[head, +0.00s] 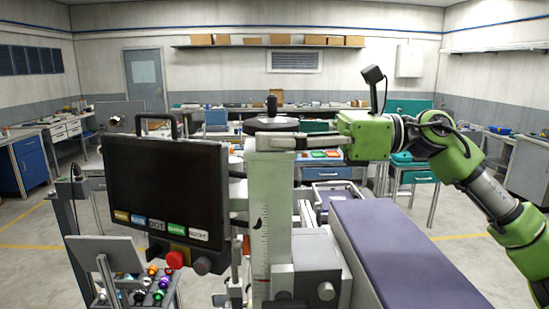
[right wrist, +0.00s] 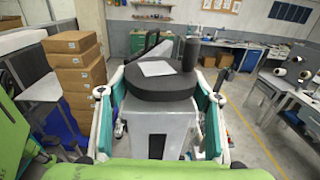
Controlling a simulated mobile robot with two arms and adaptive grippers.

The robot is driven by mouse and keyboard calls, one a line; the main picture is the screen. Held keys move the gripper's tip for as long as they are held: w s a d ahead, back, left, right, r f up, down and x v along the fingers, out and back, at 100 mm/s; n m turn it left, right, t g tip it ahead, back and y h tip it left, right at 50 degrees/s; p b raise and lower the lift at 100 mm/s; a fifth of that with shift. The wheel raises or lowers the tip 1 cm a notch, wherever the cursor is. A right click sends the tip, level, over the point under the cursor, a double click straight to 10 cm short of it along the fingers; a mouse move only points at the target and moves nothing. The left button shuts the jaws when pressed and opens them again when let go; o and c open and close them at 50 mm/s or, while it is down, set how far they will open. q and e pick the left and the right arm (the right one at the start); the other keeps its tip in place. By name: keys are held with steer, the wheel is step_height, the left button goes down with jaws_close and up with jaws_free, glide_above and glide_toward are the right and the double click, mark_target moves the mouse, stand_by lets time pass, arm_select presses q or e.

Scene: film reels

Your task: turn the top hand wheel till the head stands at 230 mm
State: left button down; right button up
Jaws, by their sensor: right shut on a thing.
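The dark round hand wheel (head: 283,125) sits on top of the pale column (head: 268,205), with its upright black handle (head: 272,104). In the right wrist view, the wheel (right wrist: 158,88) carries a light patch, and its handle (right wrist: 190,53) stands at the back right. My right gripper (head: 258,142) reaches in from the right at wheel height. Its fingers lie on both sides of the wheel (right wrist: 162,97), shut on it. A scale (head: 264,225) runs down the column; its figures are too small to read. The grey head (head: 315,265) is low on the column. My left gripper is out of view.
A dark monitor (head: 166,188) with coloured labels and a red button (head: 174,260) stands left of the column. A long purple-topped bench (head: 395,245) lies to the right. Stacked cardboard boxes (right wrist: 75,70) show at left in the right wrist view.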

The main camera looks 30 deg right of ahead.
steer(key=shift+m+t+h, duration=0.5)
steer(key=shift+m+t, duration=0.1)
steer(key=shift+t, duration=0.2)
steer(key=o, duration=1.1)
steer(key=shift+s+d+f, duration=0.2)
steer(key=shift+s+d, duration=0.15)
steer(key=shift+d, duration=0.3)
steer(key=shift+v, duration=0.9)
steer(key=shift+r+v, duration=0.2)
steer(key=shift+v, duration=1.95)
steer(key=shift+a, duration=0.15)
